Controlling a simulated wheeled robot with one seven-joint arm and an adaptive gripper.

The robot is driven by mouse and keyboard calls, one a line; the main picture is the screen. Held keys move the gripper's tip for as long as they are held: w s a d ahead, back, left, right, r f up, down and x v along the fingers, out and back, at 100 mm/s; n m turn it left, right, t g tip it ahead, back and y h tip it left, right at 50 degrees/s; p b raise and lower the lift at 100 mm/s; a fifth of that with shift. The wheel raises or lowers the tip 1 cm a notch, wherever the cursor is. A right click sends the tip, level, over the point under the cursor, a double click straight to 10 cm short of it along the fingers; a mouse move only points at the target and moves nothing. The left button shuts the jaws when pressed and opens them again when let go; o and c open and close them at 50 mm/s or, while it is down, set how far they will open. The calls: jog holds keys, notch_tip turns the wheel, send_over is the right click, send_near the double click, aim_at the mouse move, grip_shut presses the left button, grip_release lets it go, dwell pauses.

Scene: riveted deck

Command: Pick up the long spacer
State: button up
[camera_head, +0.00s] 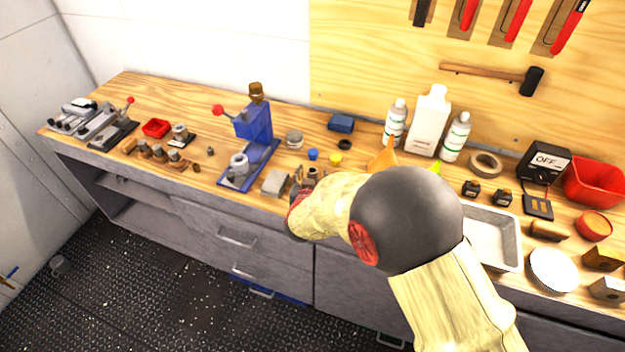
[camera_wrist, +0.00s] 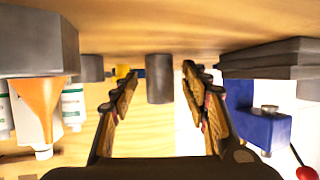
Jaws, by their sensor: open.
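A plain dark grey cylinder, likely the long spacer, shows in the wrist view (camera_wrist: 159,80), standing on the bench, which is at the top of that upside-down picture. My gripper (camera_wrist: 157,82) is open, with one finger on each side of the cylinder and visible gaps to both. The cylinder looks a little beyond the fingertips; I cannot tell exactly how deep between them it is. In the head view my gripper (camera_head: 302,184) is low at the bench's front edge, and my arm hides much of that area.
The blue press (camera_head: 254,123) and a grey block (camera_head: 275,183) stand left of my gripper. Small blue (camera_head: 313,154) and yellow (camera_head: 336,159) pieces lie behind it. An orange funnel (camera_wrist: 40,102) and white bottles (camera_head: 430,121) stand farther right in the head view. A metal tray (camera_head: 519,240) is right of my arm.

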jog(key=shift+w, duration=0.2)
jog(key=shift+c, duration=1)
grip_shut()
